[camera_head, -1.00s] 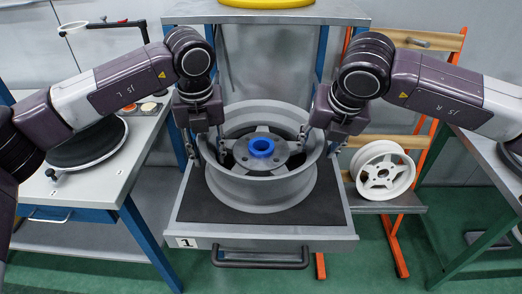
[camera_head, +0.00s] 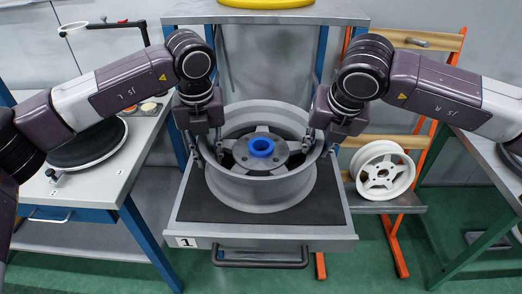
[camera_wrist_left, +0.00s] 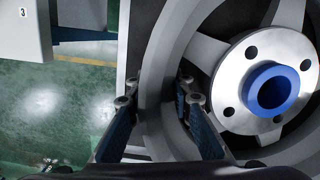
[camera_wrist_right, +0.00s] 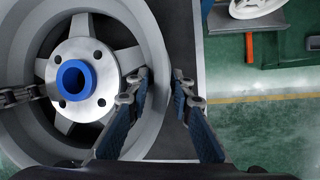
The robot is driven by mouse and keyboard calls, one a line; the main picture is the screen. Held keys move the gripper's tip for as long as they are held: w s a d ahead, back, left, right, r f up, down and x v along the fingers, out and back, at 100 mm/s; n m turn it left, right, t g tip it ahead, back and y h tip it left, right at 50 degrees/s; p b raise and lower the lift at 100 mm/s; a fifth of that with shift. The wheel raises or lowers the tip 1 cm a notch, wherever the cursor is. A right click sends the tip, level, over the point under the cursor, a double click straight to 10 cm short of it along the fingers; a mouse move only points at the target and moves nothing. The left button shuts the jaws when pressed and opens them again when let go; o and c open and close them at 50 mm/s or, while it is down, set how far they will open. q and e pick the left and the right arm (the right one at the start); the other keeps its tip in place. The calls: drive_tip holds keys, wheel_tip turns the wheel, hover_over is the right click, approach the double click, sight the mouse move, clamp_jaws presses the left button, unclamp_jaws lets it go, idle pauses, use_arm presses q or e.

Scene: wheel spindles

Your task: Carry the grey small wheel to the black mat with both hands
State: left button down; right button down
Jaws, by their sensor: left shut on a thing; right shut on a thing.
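The grey wheel (camera_head: 262,190) has a blue ring (camera_head: 262,147) at its hub. It lies flat, hub up, over the black mat (camera_head: 325,205) lining the drawer; I cannot tell whether it touches the mat. My left gripper (camera_head: 220,150) is shut on the left side of its rim. My right gripper (camera_head: 304,140) is shut on the right side of its rim. In the left wrist view the fingers straddle the rim wall (camera_wrist_left: 155,70). In the right wrist view they straddle it too (camera_wrist_right: 160,110). The wheel's underside is hidden.
A white wheel (camera_head: 384,172) leans on a wooden rack at right. A yellow object (camera_head: 266,3) sits on the shelf above. A round black pad (camera_head: 88,148) lies on the left table. The drawer front (camera_head: 265,243) bears a number 1 and a handle.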

sight(206, 137)
drive_tip(key=shift+d, duration=0.1)
